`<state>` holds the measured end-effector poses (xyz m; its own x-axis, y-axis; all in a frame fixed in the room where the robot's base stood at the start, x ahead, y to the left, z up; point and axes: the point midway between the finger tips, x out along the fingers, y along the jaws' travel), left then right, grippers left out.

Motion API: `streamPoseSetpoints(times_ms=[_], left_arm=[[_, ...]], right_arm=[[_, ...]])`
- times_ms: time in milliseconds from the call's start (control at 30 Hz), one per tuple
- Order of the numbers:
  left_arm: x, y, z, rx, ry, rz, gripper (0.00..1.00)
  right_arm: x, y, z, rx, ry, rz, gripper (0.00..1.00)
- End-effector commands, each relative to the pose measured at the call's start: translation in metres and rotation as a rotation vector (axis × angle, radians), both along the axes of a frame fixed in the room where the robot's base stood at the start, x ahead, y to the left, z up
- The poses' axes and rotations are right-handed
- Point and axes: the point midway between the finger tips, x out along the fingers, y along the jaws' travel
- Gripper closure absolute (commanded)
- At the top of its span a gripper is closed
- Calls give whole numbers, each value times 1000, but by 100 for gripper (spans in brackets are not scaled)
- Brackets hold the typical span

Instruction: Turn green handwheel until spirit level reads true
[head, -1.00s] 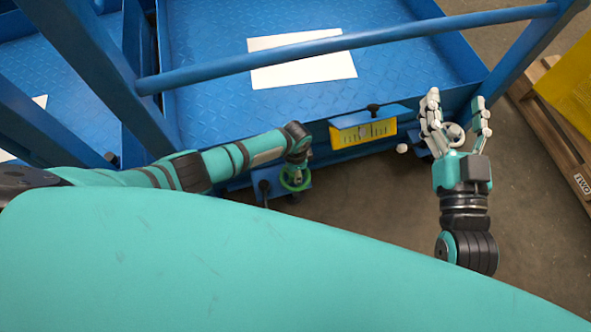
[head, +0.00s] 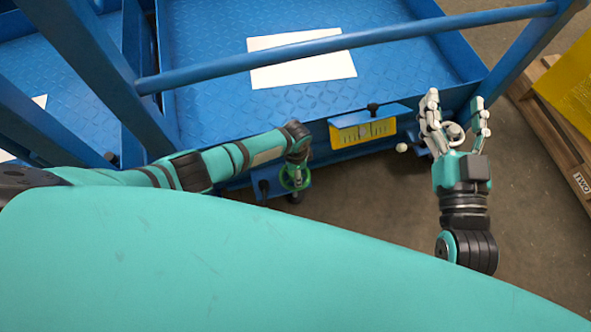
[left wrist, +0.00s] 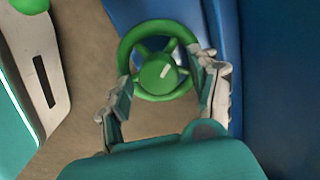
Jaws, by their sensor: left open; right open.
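The green handwheel (head: 295,178) sits on the lower side of the blue frame, mostly hidden by my left arm in the head view. In the left wrist view the handwheel (left wrist: 158,62) shows its rim, spokes and a hub with a pale mark. My left gripper (left wrist: 166,90) is open, its fingers on either side of the wheel's near part; contact with the rim is unclear. The spirit level (head: 363,131) is a yellow plate with a greenish vial on the blue frame; its bubble is too small to read. My right gripper (head: 455,115) is open and empty, right of the level.
A blue platform (head: 210,100) with a white sheet (head: 300,62) lies behind a blue rail (head: 350,41). A wooden pallet (head: 550,140) with a yellow object (head: 572,85) is at the right. Bare floor lies in front.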

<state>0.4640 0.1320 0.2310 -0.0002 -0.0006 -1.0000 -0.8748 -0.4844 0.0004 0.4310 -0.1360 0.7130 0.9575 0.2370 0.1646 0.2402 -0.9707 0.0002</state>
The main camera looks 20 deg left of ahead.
Motion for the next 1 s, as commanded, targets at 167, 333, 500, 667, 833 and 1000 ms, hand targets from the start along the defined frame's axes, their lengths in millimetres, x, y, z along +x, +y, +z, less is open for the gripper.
streamPoseSetpoints(times_ms=[167,333,500,667,833,1000], left_arm=[[1,0,4,-1,-2,0,38],[1,0,24,-3,-4,-1,38],[1,1,60,-2,-3,-1,38],[0,0,92,-1,-3,-1,38],[1,0,113,-1,-2,0,38],[0,0,120,0,0,0,38]], right_arm=[[0,0,-1,-2,2,1,38],[0,0,-1,-1,1,1,38],[0,0,0,0,1,1,38],[0,0,0,0,0,1,38],[0,0,0,0,0,0,38],[0,0,0,0,0,0,38]])
